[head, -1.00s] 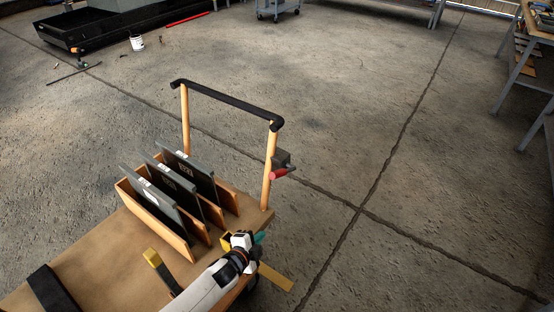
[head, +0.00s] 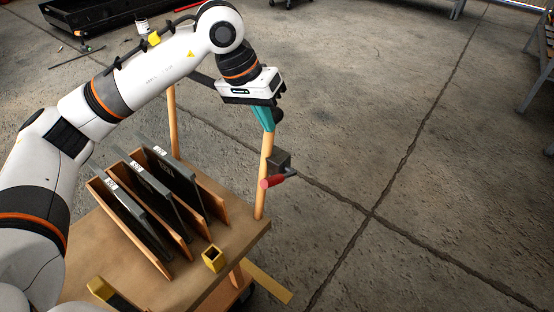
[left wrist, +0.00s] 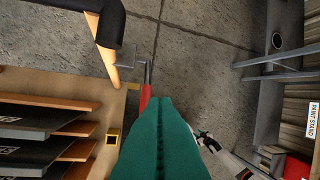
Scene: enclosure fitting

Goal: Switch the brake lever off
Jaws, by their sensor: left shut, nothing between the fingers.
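The brake lever (head: 272,182) has a red grip and sits at a dark box (head: 280,162) on the cart's right wooden handle post (head: 265,170). Its red grip also shows in the left wrist view (left wrist: 146,96), partly hidden by my fingers. My left gripper (head: 266,122) has teal fingers, is shut and empty, and points down. In the head view it is above the lever, overlapping the top of the post. I see a gap between fingertips and lever there. My right gripper is not in the head view.
The cart deck (head: 235,232) carries grey panels (head: 172,180) in a wooden rack and a small yellow square holder (head: 212,259). The black handle bar (left wrist: 108,25) is close to my left gripper. Open concrete floor (head: 440,190) lies right of the cart.

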